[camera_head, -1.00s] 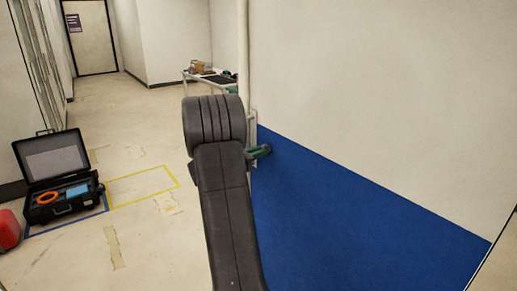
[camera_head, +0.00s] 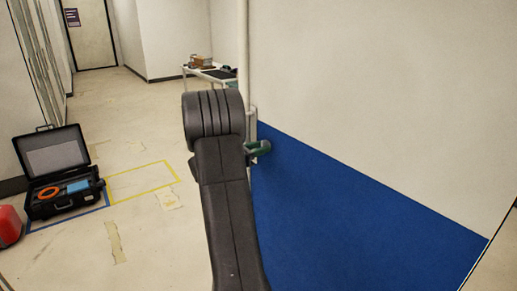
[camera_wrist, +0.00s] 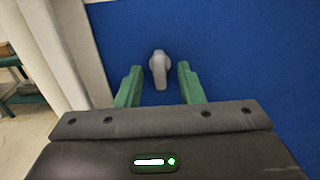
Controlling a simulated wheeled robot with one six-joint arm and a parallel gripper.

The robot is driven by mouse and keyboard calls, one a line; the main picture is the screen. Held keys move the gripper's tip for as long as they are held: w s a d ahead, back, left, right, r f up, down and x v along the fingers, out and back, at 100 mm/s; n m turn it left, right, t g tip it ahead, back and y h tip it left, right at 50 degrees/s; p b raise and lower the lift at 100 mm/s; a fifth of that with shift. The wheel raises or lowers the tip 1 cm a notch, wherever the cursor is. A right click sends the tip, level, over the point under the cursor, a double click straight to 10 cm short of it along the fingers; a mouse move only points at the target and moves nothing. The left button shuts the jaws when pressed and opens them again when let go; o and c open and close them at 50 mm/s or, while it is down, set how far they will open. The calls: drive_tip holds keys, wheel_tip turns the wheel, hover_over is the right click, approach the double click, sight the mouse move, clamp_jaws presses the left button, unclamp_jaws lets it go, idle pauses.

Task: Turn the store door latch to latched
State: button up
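The store door is white above and blue below; its blue part (camera_head: 340,215) fills the right of the head view, and the blue surface (camera_wrist: 250,60) fills most of the wrist view. The grey door latch (camera_wrist: 158,68) stands out from the blue surface, its handle pointing roughly downward in the wrist view. My gripper (camera_wrist: 159,72) is open, with one green finger on each side of the latch and a gap showing on both sides. How deep the fingers reach is unclear. In the head view my arm hides the latch; only a green finger of my gripper (camera_head: 260,148) shows.
A pale vertical post (camera_head: 247,60) runs along the door's left edge. An open black case (camera_head: 50,160) and a red object (camera_head: 9,226) lie on the floor at left. A cart (camera_head: 215,75) stands behind. The floor between is clear.

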drive_tip(key=b+v, duration=0.2)
drive_tip(key=v, duration=1.2)
drive_tip(key=shift+w+d+r, duration=0.1)
drive_tip(key=shift+d, duration=0.05)
drive_tip(key=p+x, duration=0.2)
drive_tip(key=x, duration=1.1)
drive_tip(key=shift+w+d, duration=0.2)
drive_tip(key=shift+d, duration=0.05)
drive_tip(key=shift+s+a, duration=0.1)
drive_tip(key=shift+a, duration=0.05)
